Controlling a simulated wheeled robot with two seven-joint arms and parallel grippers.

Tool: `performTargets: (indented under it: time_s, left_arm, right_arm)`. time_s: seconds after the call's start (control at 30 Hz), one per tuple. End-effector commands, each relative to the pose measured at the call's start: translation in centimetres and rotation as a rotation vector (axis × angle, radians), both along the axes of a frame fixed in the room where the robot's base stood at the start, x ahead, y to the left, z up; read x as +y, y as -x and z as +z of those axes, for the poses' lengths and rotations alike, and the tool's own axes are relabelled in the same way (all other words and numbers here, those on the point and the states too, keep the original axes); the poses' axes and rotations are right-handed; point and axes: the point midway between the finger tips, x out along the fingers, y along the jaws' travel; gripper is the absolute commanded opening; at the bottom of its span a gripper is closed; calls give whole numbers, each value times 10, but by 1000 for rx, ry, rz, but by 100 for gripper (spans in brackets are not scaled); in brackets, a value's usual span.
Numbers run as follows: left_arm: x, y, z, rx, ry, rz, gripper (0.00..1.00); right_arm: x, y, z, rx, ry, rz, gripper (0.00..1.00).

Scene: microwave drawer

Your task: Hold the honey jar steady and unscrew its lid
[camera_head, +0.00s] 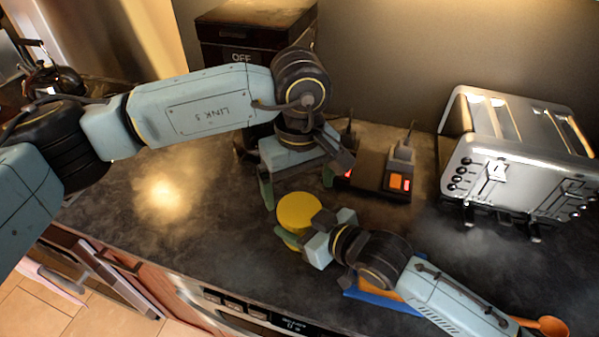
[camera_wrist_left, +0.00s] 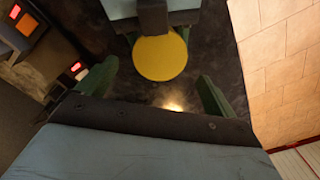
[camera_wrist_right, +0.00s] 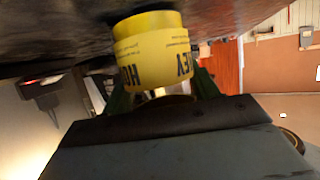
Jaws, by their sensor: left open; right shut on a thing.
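The honey jar shows its yellow lid (camera_head: 299,211) from above, upright on the dark counter. In the right wrist view its yellow label (camera_wrist_right: 152,62) with HONEY lettering faces my gripper. My right gripper (camera_head: 292,236) is shut on the jar's side, low on the body. My left gripper (camera_head: 298,190) is open above and just behind the jar, its green fingers spread and pointing down. In the left wrist view the round yellow lid (camera_wrist_left: 160,57) lies beyond the two fingers, apart from them. The jar's body is mostly hidden in the head view.
A silver toaster (camera_head: 515,160) stands on the right. A dark device with lit red and orange switches (camera_head: 398,182) sits behind the jar. A dark box marked OFF (camera_head: 255,35) is at the back. A blue item (camera_head: 380,299) lies under my right arm. The counter's left side is clear.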

Motion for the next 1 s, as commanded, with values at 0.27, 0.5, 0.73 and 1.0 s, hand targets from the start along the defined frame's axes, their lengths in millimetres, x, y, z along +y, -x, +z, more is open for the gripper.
performTargets:
  time_s: [0.27,0.5,0.73,1.0]
  left_arm:
    - [0,0,-42,2,-1,2,93]
    - [0,0,-54,0,0,3,93]
    - [0,0,-54,-1,0,3,90]
    - [0,0,-53,0,0,3,55]
  right_arm:
    - [0,0,-1,0,2,-1,0]
    - [0,0,-1,0,2,-1,0]
    - [0,0,-1,0,2,-1,0]
    - [0,0,-1,1,2,-1,0]
